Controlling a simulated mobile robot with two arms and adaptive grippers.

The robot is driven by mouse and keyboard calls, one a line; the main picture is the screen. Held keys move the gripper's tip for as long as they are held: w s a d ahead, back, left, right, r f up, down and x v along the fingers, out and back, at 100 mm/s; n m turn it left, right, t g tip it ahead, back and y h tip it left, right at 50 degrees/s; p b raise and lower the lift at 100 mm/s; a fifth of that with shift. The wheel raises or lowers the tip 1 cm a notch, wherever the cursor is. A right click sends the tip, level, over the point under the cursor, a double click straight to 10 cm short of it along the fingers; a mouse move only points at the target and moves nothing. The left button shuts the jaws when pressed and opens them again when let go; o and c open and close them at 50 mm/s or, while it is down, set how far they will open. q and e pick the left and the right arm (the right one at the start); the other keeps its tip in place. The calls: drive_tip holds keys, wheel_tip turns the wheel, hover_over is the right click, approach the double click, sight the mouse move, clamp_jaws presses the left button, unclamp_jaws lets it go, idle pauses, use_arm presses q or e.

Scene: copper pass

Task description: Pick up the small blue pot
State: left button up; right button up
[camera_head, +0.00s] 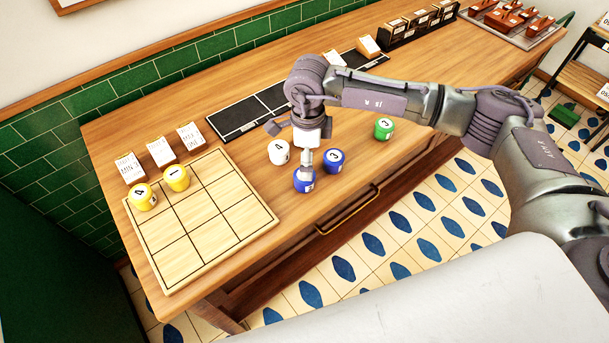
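Two blue pots stand close together near the front edge of the wooden counter. One blue pot (303,186) is under my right gripper (306,168). The other blue pot (334,161), marked 3, stands just to its right and behind. They look similar in size. My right gripper points down, with its narrow fingers at the top of the nearer pot, partly covering it. I cannot tell whether the fingers are open or closed on it. My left gripper is not in view.
A white pot (278,152) stands close at the left and a green pot (384,129) to the right. A wooden grid board (228,217) holds two yellow pots (176,178) at its back left. Cards (161,153) and a black tray (234,121) lie behind.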

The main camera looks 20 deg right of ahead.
drive_tip(key=shift+f, duration=0.95)
drive_tip(key=shift+a+f+p, duration=0.15)
drive_tip(key=shift+f+p, duration=0.4)
drive_tip(key=shift+p, duration=0.1)
drive_tip(key=f, duration=0.1)
drive_tip(key=f+p, duration=0.1)
drive_tip(key=f, duration=0.1)
drive_tip(key=shift+w+a+f+p, duration=0.2)
drive_tip(key=shift+w+f+p, duration=0.1)
drive_tip(key=shift+p, duration=0.1)
drive_tip(key=shift+f, duration=0.45)
drive_tip(key=c, duration=1.3)
drive_tip(key=shift+r, duration=0.1)
drive_tip(key=shift+c, duration=0.2)
